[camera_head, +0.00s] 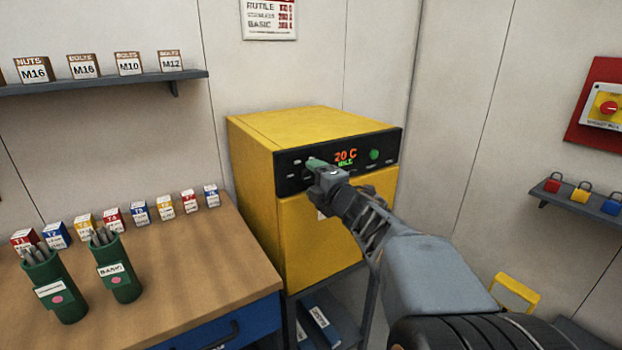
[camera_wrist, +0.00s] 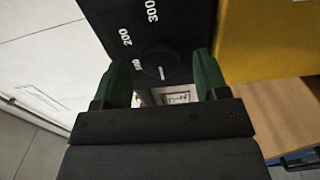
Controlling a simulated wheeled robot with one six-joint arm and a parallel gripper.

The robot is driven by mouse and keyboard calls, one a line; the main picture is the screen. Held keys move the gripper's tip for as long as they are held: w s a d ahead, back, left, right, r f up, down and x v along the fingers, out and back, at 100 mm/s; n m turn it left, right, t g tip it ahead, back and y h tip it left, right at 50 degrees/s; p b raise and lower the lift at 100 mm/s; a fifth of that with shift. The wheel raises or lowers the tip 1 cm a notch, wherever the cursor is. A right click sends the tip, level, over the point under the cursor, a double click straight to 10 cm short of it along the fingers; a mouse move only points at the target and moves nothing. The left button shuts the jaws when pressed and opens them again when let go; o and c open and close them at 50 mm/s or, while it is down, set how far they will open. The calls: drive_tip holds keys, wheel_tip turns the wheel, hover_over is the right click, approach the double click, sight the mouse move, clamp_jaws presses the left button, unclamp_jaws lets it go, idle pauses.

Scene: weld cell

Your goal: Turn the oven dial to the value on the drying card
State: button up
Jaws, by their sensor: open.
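The yellow oven (camera_head: 260,180) stands against the back wall. Its black front panel (camera_head: 290,185) shows 20 C in orange, with a small green word below. The dial (camera_wrist: 158,58) is black on black, with a short white mark, in the wrist view; 100, 200 and 300 are printed around it. My gripper (camera_head: 315,164) is at the panel's left part and hides the dial in the head view. Its open green fingers (camera_wrist: 163,76) are on either side of the dial; contact cannot be told. The drying card (camera_head: 270,18) hangs above, listing RUTILE and BASIC; its red values are too small to read surely.
A wooden bench (camera_head: 200,260) at left carries two green rod canisters (camera_head: 120,270) and several small labelled boxes. A shelf (camera_head: 110,82) holds bolt and nut boxes. A green lamp (camera_head: 374,154) is on the panel's right. A padlock shelf (camera_head: 580,204) is at right.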

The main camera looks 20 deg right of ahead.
drive_tip(key=shift+w+a, duration=0.1)
drive_tip(key=shift+w, duration=0.7)
drive_tip(key=shift+c, duration=0.4)
drive_tip(key=c, duration=0.8)
drive_tip(key=shift+m, duration=0.3)
drive_tip(key=m+p, duration=0.3)
drive_tip(key=m, duration=0.2)
drive_tip(key=shift+r, duration=0.1)
drive_tip(key=m+p, duration=0.3)
drive_tip(key=m, duration=0.3)
drive_tip(key=shift+m, duration=0.3)
